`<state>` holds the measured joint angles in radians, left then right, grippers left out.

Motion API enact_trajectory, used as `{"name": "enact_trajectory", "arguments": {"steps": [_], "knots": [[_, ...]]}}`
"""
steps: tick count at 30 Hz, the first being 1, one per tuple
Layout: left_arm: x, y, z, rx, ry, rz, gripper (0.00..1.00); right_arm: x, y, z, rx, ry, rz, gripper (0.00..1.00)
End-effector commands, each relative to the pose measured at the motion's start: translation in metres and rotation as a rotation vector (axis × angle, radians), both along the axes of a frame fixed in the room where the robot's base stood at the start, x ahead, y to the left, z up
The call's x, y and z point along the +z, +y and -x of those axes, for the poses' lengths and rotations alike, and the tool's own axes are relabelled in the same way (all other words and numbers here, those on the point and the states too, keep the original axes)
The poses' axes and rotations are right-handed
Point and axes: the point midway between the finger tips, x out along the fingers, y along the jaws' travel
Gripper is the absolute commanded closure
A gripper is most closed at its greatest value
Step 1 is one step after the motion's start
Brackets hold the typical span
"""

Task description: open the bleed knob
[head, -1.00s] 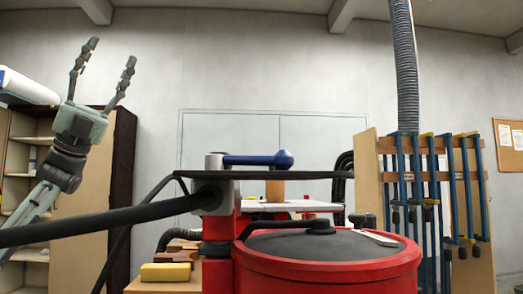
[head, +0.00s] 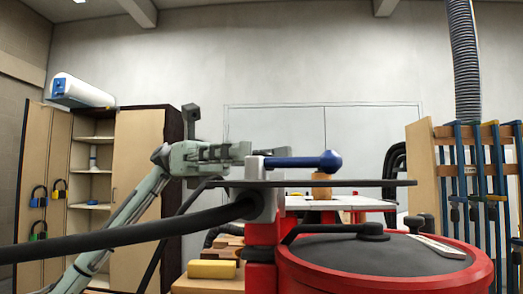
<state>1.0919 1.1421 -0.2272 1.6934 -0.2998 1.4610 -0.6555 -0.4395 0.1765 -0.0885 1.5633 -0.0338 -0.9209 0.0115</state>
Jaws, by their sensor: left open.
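A blue lever with a round ball end (head: 300,160) lies level on a grey block (head: 262,195) at the top of the red machine. A black knob (head: 414,223) stands on the right of the drum lid. I cannot tell which part is the bleed knob. My left gripper (head: 240,152) is open and points right, its fingers just left of and about level with the lever's near end. Whether it touches the grey block or lever I cannot tell. My right gripper is not in view.
A thick black hose (head: 130,236) crosses the left foreground to the grey block. A thin dark plate (head: 355,183) lies below the lever. A red drum (head: 385,272) fills the lower right. A yellow block (head: 211,269) and cabinet (head: 140,165) are at left, blue clamps (head: 470,165) at right.

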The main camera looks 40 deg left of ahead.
Motion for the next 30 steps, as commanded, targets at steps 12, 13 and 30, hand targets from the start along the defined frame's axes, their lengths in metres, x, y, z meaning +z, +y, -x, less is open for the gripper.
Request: {"name": "enact_trajectory", "arguments": {"steps": [12,13,30], "knots": [[-0.0002,-0.0107,0.0017,0.000,0.000,0.001,0.52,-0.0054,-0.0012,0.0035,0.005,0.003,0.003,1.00],[-0.0002,-0.0107,0.0017,0.000,0.000,0.001,0.55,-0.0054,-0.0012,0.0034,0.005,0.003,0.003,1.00],[-0.0006,-0.0103,0.0017,0.011,0.000,0.001,1.00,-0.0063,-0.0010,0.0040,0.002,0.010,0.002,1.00]]}}
